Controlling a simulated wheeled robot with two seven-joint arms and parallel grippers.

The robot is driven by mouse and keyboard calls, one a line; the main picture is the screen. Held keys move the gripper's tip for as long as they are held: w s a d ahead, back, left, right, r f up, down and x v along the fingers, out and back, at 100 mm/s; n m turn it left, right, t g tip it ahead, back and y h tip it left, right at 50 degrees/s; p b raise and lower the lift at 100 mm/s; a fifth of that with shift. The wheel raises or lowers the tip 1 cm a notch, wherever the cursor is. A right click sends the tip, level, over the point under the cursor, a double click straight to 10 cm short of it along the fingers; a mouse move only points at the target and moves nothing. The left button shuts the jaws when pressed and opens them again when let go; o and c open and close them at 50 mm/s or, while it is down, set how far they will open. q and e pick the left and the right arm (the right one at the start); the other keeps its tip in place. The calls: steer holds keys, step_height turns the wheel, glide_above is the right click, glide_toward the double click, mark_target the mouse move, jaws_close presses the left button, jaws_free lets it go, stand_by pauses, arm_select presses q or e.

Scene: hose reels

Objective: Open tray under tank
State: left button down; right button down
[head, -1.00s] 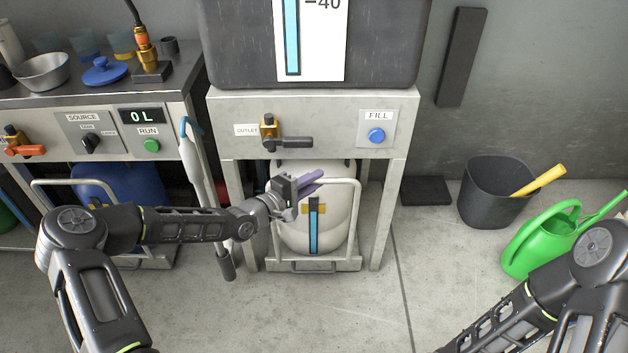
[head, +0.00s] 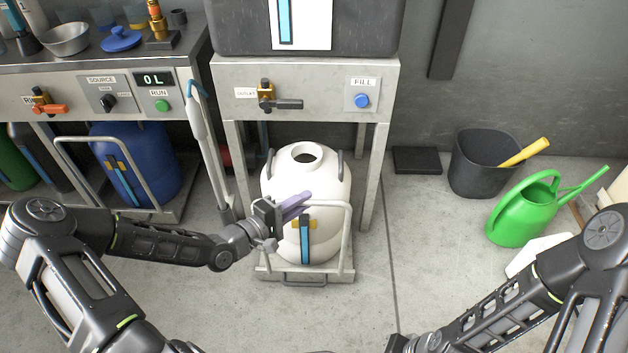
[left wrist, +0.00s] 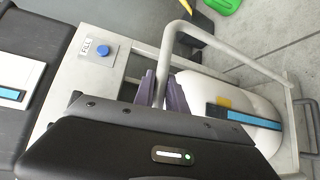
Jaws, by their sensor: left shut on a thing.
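The tray (head: 262,272) is a low grey metal sled with a tall tube handle (head: 347,232) at its front. It is pulled partly out from under the tank (head: 360,30), which sits on a grey metal stand. A white jug (head: 335,190) with a round open top stands upright on the tray. My left gripper (head: 297,203) is shut on the handle, at its upper left part. In the left wrist view, the purple fingers (left wrist: 163,92) are at the handle tube (left wrist: 170,42); the exact contact is hidden by the gripper body.
The stand carries an outlet valve (head: 268,97) and a blue fill button (head: 361,101). A bench with a blue jug (head: 150,185) is at left. A black bucket (head: 480,170) and green watering can (head: 525,210) stand at right. The floor in front is clear.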

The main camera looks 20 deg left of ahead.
arm_select(q)
steer(key=s+d+p, duration=0.1)
steer(key=s+d, duration=0.1)
steer(key=s, duration=0.6)
steer(key=shift+s+p, duration=0.4)
steer(key=c, duration=1.4)
jaws_free()
steer(key=shift+d, duration=0.1)
steer(key=shift+o, duration=0.2)
steer(key=shift+s, duration=0.1)
steer(key=p+v, duration=0.1)
steer(key=v, duration=0.6)
steer(key=shift+s+a+p, duration=0.2)
steer(key=shift+s+p, duration=0.05)
steer(key=shift+p, duration=0.05)
